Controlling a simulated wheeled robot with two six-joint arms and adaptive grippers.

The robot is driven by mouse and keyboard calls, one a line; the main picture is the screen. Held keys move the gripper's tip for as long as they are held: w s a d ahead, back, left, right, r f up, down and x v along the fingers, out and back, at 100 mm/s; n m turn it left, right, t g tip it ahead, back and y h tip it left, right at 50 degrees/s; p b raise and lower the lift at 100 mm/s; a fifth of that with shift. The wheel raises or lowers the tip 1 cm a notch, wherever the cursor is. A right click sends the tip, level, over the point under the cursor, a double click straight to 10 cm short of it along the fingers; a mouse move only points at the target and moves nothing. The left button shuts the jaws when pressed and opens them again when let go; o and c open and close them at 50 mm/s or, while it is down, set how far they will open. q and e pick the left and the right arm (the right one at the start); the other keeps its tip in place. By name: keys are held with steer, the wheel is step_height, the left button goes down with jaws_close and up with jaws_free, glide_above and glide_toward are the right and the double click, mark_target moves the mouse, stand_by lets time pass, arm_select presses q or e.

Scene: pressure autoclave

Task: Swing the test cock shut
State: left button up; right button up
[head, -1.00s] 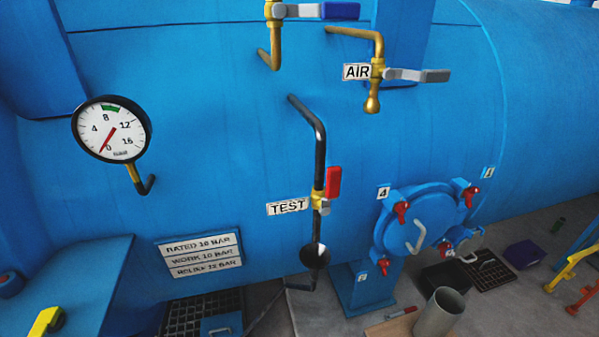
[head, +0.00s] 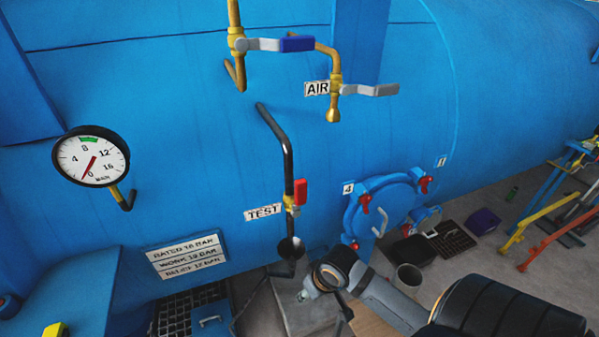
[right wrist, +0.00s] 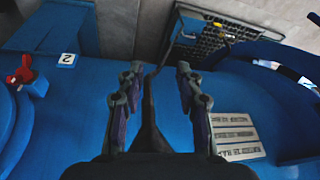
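The test cock (head: 291,202) sits on a black vertical pipe beside the TEST label (head: 263,212). Its red handle (head: 301,191) points upward, alongside the pipe. A dark funnel (head: 291,250) is below it. My right arm reaches in from the lower right in the head view, with its wrist right of and below the funnel, apart from the red handle. In the right wrist view my right gripper (right wrist: 158,85) is open, its two fingers apart. A dark strip shows between them; I cannot tell what it is. The red handle is not visible there. My left gripper is not in view.
A pressure gauge (head: 91,157) is on the left. The AIR valve (head: 335,88) and a blue-handled valve (head: 262,44) are above. A round hatch (head: 385,212) with red clamps is to the right.

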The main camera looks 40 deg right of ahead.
step_height(320, 180, up, 5)
steer(key=y, duration=0.1)
steer(key=m+g+y, duration=0.2)
steer(key=m, duration=1.9)
glide_toward(303, 180)
steer(key=f, duration=0.1)
steer(key=shift+n, duration=0.3)
steer(key=p+x, duration=0.1)
steer(key=x, duration=0.9)
steer(key=shift+a+p, duration=0.15)
steer(key=shift+p, duration=0.15)
steer(key=shift+w+f, duration=0.15)
steer(key=shift+f, duration=0.15)
jaws_close()
